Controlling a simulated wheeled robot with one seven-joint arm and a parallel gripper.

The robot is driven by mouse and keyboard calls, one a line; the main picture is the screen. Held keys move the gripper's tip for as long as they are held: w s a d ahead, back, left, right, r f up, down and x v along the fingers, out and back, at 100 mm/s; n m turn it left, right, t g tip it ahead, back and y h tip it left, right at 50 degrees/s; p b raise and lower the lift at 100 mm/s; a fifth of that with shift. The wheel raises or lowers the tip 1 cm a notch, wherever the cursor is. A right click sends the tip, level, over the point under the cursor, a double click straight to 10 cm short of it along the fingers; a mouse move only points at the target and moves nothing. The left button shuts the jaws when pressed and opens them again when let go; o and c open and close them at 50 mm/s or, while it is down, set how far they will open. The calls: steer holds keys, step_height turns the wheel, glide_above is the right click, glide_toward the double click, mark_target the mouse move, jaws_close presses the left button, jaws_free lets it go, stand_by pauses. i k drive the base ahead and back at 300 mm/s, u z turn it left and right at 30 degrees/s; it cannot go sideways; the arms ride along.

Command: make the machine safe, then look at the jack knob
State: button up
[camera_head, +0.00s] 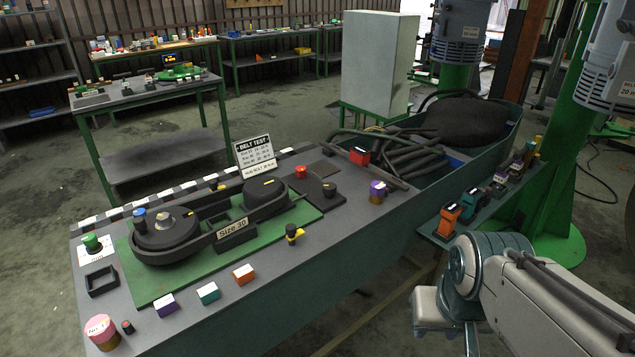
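The belt rig sits on a green plate (150,291) on the grey bench: a black belt runs around two pulleys, with a "Size 30" sign (232,228) in front. A red button (301,172) and a dark round knob (329,189) are on a black panel right of the rig. A green button (91,242) is at the left end. A black knob with a yellow part (292,233) is at the front edge; a blue-topped knob (140,220) is by the left pulley. No label shows which is the jack knob. My arm is at lower right; my gripper is out of frame.
Small coloured blocks (208,293) line the front edge, with a pink-topped cylinder (101,331) at the corner. A "BELT TEST" card (255,153) stands behind. A trough (464,176) holds dark belts. A side shelf (470,233) carries several coloured items. Green columns stand at right.

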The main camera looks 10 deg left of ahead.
mark_target(329, 189)
steer(key=u, duration=0.45)
steer(key=i, duration=1)
steer(key=k, duration=0.5)
steer(key=z, duration=1.05)
steer(key=i, duration=0.65)
steer(key=u, duration=0.95)
